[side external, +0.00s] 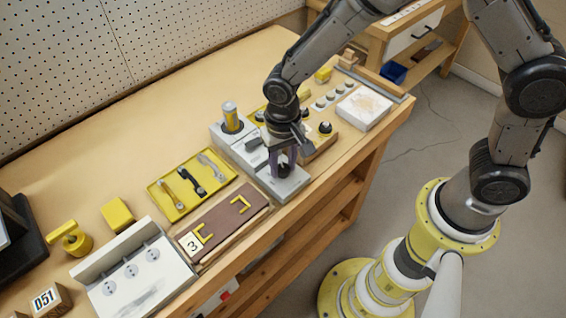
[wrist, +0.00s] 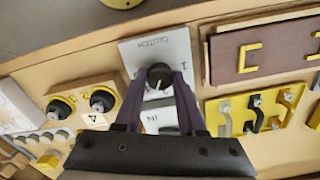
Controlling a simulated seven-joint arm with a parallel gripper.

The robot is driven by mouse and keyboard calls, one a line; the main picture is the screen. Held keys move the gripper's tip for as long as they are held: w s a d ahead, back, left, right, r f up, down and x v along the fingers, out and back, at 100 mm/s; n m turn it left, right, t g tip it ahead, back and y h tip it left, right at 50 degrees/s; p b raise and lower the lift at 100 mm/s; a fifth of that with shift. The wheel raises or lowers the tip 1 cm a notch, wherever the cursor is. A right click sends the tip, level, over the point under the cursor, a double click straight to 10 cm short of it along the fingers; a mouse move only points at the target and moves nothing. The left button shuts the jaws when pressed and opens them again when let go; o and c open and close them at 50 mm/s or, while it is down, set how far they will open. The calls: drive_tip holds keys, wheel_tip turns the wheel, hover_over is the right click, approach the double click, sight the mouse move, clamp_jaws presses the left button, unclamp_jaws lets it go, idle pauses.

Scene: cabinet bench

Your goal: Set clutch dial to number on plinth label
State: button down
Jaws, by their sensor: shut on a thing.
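A black round dial (wrist: 160,72) with a pale pointer line stands on a white plate (wrist: 140,50) bearing dark printed marks, too small to read. My gripper (wrist: 159,80) is shut on the dial, with a purple finger on each side. In the side view, my gripper (side external: 282,158) points down over the grey-white plate (side external: 290,184) at the bench's front edge, and the dial (side external: 284,170) is partly hidden. A wooden plinth (wrist: 88,92) with two black-and-yellow knobs carries a small white label (wrist: 93,118); its mark resembles a 4, but I cannot be sure.
A yellow tray of handles (side external: 187,208) and a brown board (side external: 218,232) with yellow brackets and a "3" card lie left of the plate. A white block (side external: 364,108) sits right. The back left bench is clear.

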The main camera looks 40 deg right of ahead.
sight(283, 168)
drive_tip(key=shift+r+m, duration=0.1)
drive_tip(key=shift+m, duration=1.5)
drive_tip(key=c, duration=0.5)
unclamp_jaws()
wheel_tip(283, 168, up, 14)
